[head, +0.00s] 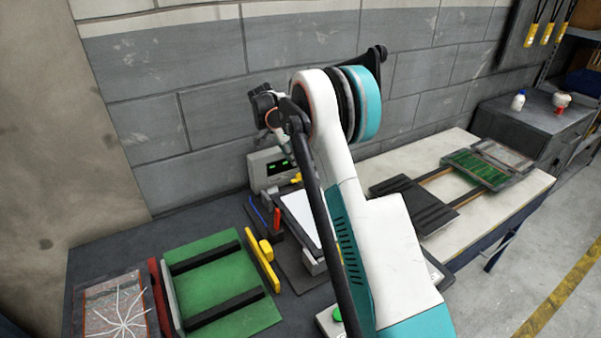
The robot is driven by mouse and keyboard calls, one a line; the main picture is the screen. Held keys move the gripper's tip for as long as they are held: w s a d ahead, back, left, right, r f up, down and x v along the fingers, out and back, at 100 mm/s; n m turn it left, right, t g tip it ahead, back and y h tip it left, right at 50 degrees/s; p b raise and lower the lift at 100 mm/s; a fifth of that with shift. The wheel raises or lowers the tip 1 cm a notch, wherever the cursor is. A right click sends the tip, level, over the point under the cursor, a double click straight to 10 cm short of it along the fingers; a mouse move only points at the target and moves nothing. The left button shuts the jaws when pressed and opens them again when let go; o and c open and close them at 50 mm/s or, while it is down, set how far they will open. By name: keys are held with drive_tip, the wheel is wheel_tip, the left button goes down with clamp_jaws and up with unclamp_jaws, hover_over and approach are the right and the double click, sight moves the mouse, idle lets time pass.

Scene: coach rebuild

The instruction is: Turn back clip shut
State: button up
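A pale panel (297,212) lies in a dark fixture (294,262) on the dark bench, partly hidden behind my arm. A small yellow piece (297,179) shows at the fixture's back end; it may be the back clip, but it is too small and too covered to tell whether it is turned open or shut. My gripper (286,160) hangs down near this yellow piece, in front of the grey instrument box. Its fingertips are too small and too hidden to tell whether they are open or touch the piece.
A grey instrument box (268,170) with a green display stands against the wall. A yellow handle-like piece (262,266) and a green board (218,285) with black bars lie left. A cracked panel (115,305) is at far left. A pale table (507,199) holds frames at right.

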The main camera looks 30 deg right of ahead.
sight(301, 176)
drive_tip(key=b+x, duration=0.1)
drive_tip(key=x, duration=0.7)
drive_tip(key=shift+d+f+b, duration=0.15)
drive_tip(key=shift+f+b, duration=0.2)
drive_tip(key=shift+b, duration=0.05)
drive_tip(key=shift+c, duration=0.3)
clamp_jaws()
